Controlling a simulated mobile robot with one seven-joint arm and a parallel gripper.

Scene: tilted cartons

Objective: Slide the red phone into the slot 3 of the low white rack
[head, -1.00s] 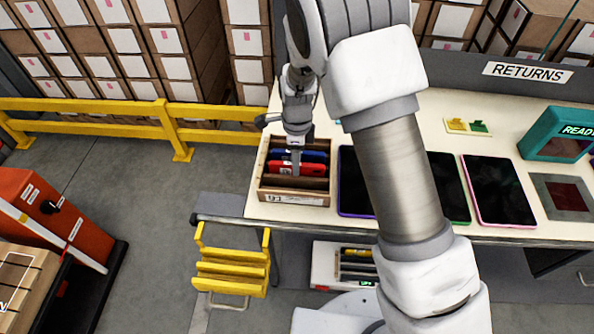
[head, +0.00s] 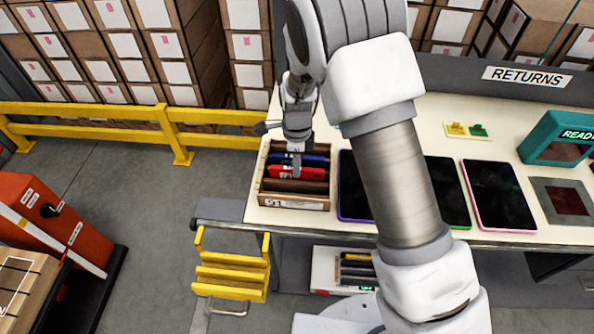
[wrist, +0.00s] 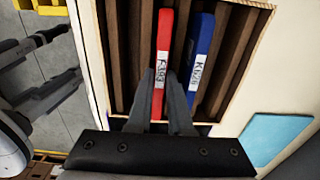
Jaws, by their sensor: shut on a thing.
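The red phone (head: 283,172) stands on edge in a slot of a wooden box on the table. It shows in the wrist view (wrist: 164,40) with a white label on its edge. My gripper (head: 297,174) reaches down into the box from above. In the wrist view its two fingers (wrist: 160,76) are shut on the red phone's edge. The low white rack (head: 324,267) sits below the table's front edge. It holds dark slots with small coloured labels, too small to read, and my arm hides its right part.
A blue phone (wrist: 203,45) stands beside the red one in the wooden box (head: 264,196). Several tablets (head: 492,192) lie to the right of the box. A yellow step (head: 230,280) stands on the floor left of the rack. The table's front edge overhangs the rack.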

